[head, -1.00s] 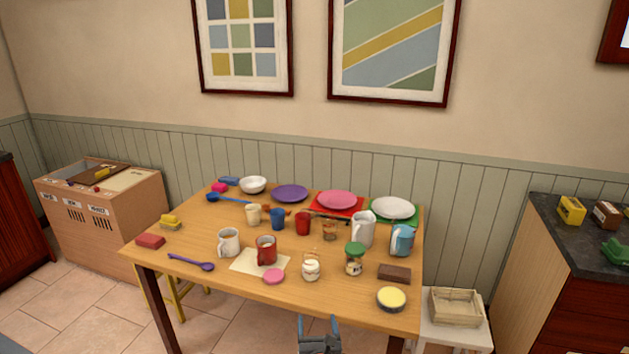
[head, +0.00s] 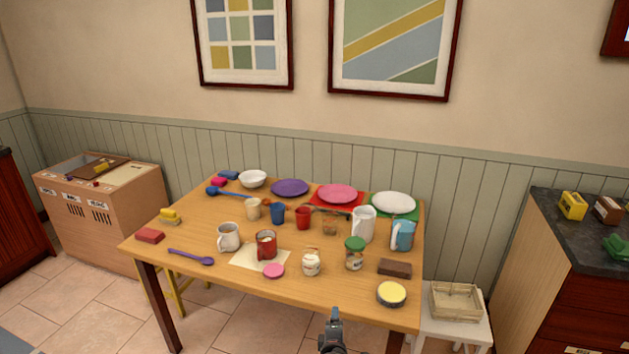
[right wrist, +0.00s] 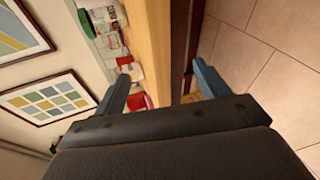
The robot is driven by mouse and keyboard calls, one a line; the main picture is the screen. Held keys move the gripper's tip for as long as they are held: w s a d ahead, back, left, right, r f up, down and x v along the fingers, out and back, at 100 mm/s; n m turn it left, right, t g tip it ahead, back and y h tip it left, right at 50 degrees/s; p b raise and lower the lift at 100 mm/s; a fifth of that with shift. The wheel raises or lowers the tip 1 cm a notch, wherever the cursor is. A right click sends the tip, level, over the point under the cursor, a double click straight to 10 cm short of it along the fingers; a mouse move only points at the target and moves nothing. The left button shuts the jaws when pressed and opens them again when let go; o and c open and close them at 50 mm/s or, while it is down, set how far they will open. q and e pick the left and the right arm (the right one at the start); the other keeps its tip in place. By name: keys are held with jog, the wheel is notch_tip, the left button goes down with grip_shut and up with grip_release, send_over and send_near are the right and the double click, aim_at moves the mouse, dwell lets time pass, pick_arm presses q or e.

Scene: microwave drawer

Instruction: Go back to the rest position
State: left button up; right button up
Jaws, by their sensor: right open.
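My right gripper (head: 334,320) shows at the bottom of the head view, in front of the table's near edge and apart from it. In the right wrist view its two fingers (right wrist: 160,88) stand wide apart with nothing between them. The wooden table (head: 215,287) lies beyond it; its edge runs through the right wrist view between the fingers. My left gripper is in neither view.
A small white stool (head: 470,331) with a wooden crate (head: 455,301) stands right of the table. A dark-topped counter (head: 590,240) is farther right.

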jog(key=s+d+f+m+g+y, duration=0.1)
jog(key=s+d+f+m+g, duration=0.25)
jog(key=s+f+m, duration=0.3)
jog(key=s+d+f+m+g, duration=0.35)
jog(key=s+f+m, duration=0.25)
jog(key=f, duration=0.2)
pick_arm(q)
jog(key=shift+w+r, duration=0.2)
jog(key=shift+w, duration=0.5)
pick_arm(e)
jog(key=s+d+f+m+g, duration=0.1)
jog(key=s+f, duration=0.4)
jog(key=s, duration=0.5)
jog(key=s+d+f+m+g, duration=0.1)
jog(key=s+f, duration=0.4)
jog(key=s, duration=0.5)
jog(key=s+d+f+m+g+y, duration=0.1)
jog(key=s+f+g, duration=0.2)
jog(key=s, duration=0.7)
notch_tip(320, 180, down, 3)
jog(key=shift+s+d+r+g, duration=0.2)
jog(key=shift+s+d+g, duration=0.05)
jog(key=shift+d+g, duration=0.05)
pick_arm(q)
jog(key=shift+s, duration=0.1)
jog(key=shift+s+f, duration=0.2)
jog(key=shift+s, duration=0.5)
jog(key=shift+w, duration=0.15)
